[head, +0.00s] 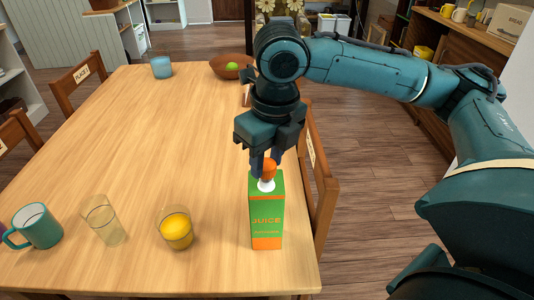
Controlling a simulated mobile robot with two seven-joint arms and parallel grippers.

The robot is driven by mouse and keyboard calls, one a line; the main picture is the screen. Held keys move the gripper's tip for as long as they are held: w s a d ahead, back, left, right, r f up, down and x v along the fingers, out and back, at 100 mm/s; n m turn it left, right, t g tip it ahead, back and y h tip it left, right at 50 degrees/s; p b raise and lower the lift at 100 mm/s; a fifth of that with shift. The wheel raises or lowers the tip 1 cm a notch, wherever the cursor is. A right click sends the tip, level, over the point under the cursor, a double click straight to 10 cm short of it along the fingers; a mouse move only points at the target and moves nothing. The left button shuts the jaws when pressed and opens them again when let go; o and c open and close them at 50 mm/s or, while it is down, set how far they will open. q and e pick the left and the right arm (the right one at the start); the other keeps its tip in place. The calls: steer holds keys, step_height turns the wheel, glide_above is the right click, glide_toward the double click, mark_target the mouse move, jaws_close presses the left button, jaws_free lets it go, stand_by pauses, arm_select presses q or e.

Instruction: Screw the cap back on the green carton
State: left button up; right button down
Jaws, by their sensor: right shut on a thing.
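The green carton (266,213), with an orange base and the word JUICE, stands upright near the table's right edge. A white spout (266,186) is on its top. My right gripper (264,168) points down from above the carton. It is shut on the orange cap (268,171), which is at the top of the spout. I cannot tell whether the cap is seated on the thread. My left gripper is not in view.
A glass of orange juice (176,229), an empty glass (104,221) and a teal mug (38,227) stand left of the carton. A blue cup (161,67) and a brown bowl (226,66) are at the far end. The table's middle (160,130) is clear. A chair (318,170) is close on the right.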

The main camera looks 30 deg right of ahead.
steer(key=shift+f, duration=0.2)
stand_by(0.3)
steer(key=shift+p, duration=0.4)
steer(key=shift+f, duration=0.15)
stand_by(0.5)
steer(key=shift+p, duration=0.7)
steer(key=shift+f+b, duration=0.35)
steer(key=shift+f, duration=0.75)
